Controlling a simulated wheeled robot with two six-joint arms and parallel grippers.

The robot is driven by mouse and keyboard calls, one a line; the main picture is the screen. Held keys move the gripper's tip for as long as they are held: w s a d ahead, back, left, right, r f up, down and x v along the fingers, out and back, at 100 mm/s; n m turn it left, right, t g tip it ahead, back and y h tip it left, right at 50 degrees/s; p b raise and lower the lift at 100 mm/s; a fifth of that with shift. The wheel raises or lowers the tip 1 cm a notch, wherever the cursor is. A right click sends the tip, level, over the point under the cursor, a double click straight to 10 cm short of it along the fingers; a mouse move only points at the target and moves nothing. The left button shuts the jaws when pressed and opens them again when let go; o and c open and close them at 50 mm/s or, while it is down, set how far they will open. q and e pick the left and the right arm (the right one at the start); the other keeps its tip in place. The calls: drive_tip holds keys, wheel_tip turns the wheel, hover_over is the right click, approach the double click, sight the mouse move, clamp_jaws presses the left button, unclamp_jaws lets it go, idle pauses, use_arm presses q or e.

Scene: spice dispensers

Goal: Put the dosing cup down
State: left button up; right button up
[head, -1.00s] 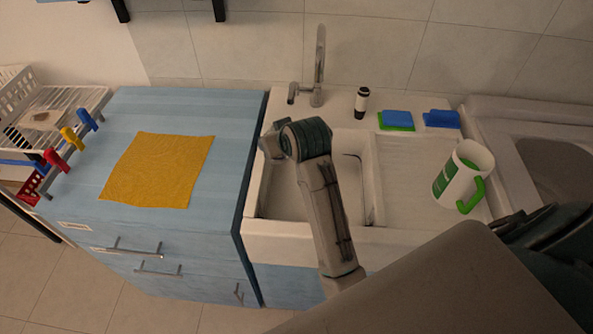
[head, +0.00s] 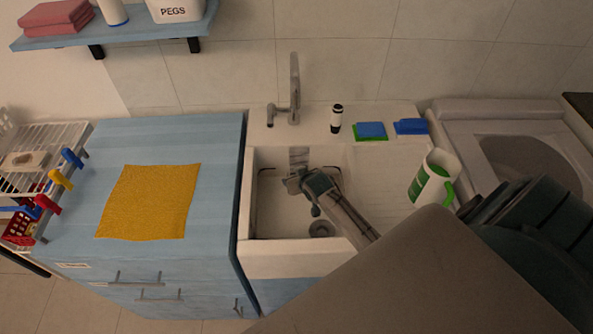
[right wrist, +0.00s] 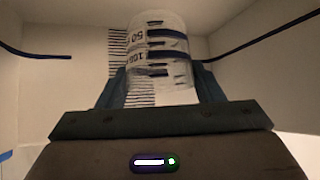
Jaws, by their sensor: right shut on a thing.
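The dosing cup (right wrist: 158,45) is a pale cylinder with dark bands, scale lines and printed numbers. In the right wrist view it stands between the two dark fingers of my right gripper (right wrist: 160,88), which is shut on it. In the head view my right gripper (head: 293,184) is over or inside the sink basin (head: 275,215), towards its back. The cup cannot be made out clearly there, and whether it touches the basin floor cannot be told. My left gripper is not in view.
A tap (head: 294,90), a dark-and-white bottle (head: 336,119), a sponge (head: 371,130) and a blue item (head: 410,127) stand behind the sink. A yellow cloth (head: 150,202) lies on the blue counter (head: 215,150).

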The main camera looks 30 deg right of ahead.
wheel_tip(320, 180, down, 3)
drive_tip(key=shift+f+p, duration=0.2)
drive_tip(key=shift+p, duration=0.15)
drive_tip(key=shift+f, duration=0.25)
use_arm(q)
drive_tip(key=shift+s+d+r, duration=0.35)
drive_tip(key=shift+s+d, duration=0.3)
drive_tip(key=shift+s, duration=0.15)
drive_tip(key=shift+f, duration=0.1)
use_arm(e)
drive_tip(key=shift+f, duration=0.1)
drive_tip(key=o, duration=1.1)
use_arm(q)
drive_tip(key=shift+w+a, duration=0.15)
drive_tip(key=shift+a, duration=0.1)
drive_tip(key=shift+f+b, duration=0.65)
drive_tip(key=shift+b, duration=0.15)
use_arm(e)
drive_tip(key=v, duration=0.7)
drive_tip(key=shift+s+r, duration=0.25)
drive_tip(key=shift+s, duration=0.05)
